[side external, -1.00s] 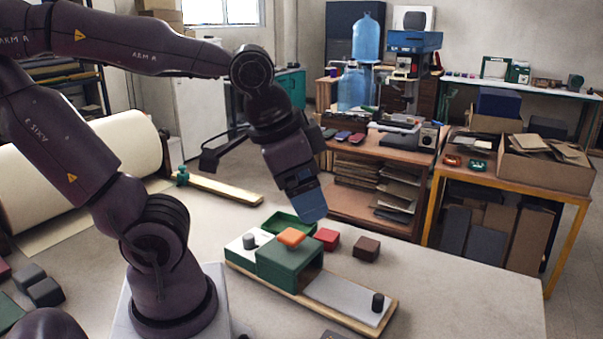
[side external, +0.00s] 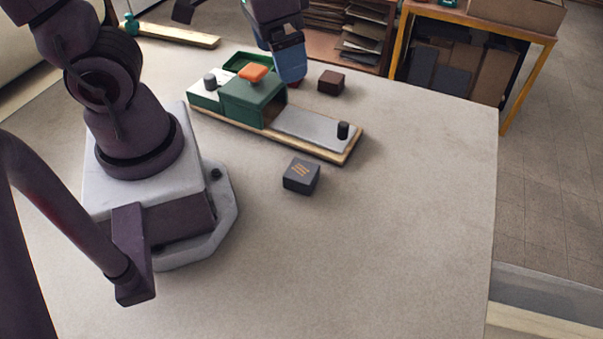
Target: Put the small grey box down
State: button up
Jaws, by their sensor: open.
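The small grey box (side external: 301,175) is dark grey with orange stripes on its top. It rests flat on the pale table (side external: 400,220), in front of the green fixture and apart from it. My gripper (side external: 291,80) points down beside the right rear of the green block, well behind the grey box and not touching it. Its jaws are open, though the fingertips are hard to make out. I cannot tell whether anything stands between or behind them.
The wooden-edged fixture (side external: 350,150) carries a green block (side external: 250,108) with an orange piece (side external: 252,73) and two dark knobs. A brown box (side external: 331,82) stands right of my gripper. A dark arm-like link (side external: 75,215) crosses the left foreground. The table's front right is clear.

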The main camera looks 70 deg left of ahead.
notch_tip(320, 180, down, 12)
jog(key=w+n+g, duration=0.2)
jog(key=n+g, duration=0.1)
jog(key=n, duration=0.1)
jog(key=n+t, duration=0.1)
jog(key=n, duration=0.4)
send_near(302, 171)
jog(key=shift+y, duration=0.3)
jog(key=f, duration=0.5)
jog(key=shift+w+d+f, duration=0.1)
jog(key=shift+d+f, duration=0.2)
jog(key=shift+f, duration=0.1)
jog(key=shift+s+a+f, duration=0.1)
jog(key=shift+f, duration=1.2)
jog(key=shift+s+f, duration=0.15)
jog(key=shift+f, duration=1.15)
jog(key=c, duration=1.1)
jog(key=shift+r, duration=0.15)
